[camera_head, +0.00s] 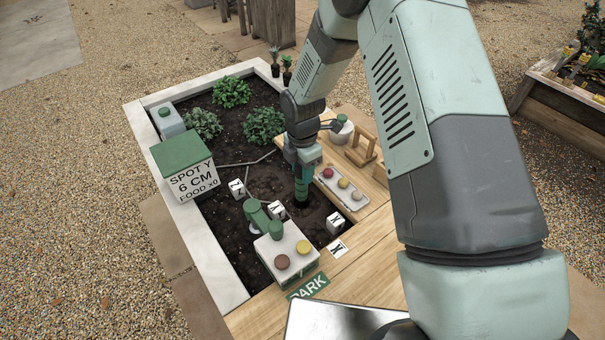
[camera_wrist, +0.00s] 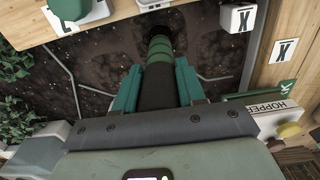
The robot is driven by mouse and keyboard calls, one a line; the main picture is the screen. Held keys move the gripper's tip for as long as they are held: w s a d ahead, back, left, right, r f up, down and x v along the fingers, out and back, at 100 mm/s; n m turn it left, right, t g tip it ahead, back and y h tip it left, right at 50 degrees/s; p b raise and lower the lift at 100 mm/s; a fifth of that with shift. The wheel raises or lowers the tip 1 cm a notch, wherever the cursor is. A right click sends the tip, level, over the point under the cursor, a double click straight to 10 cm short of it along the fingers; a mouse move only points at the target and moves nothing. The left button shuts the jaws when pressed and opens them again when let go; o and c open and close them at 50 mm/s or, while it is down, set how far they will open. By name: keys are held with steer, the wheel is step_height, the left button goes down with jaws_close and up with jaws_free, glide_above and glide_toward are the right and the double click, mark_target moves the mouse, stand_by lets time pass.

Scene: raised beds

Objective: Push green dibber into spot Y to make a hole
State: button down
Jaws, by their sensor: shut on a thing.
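The green dibber (camera_head: 301,188) stands roughly upright in my gripper (camera_head: 303,164), over the dark soil of the bed. My gripper is shut on its shaft. In the wrist view, the dibber (camera_wrist: 159,48) runs between the two teal fingers (camera_wrist: 157,88), and its green-banded end points at a dark patch of soil. I cannot tell how deep its tip is. A white lettered cube (camera_head: 277,210) stands on the soil just left of and nearer than the dibber; its letter is hard to read. A sign box (camera_head: 192,184) reads "SPOT Y 6 CM".
A cube marked X (camera_head: 335,222) stands to the right and a cube apparently marked Z (camera_head: 237,188) to the left. The hopper box (camera_head: 285,250) is in front. A tray with coloured discs (camera_head: 355,202) lies on the right-hand boards. Leafy plants (camera_head: 264,124) fill the far soil.

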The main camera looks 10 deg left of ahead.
steer(key=shift+r, duration=2.75)
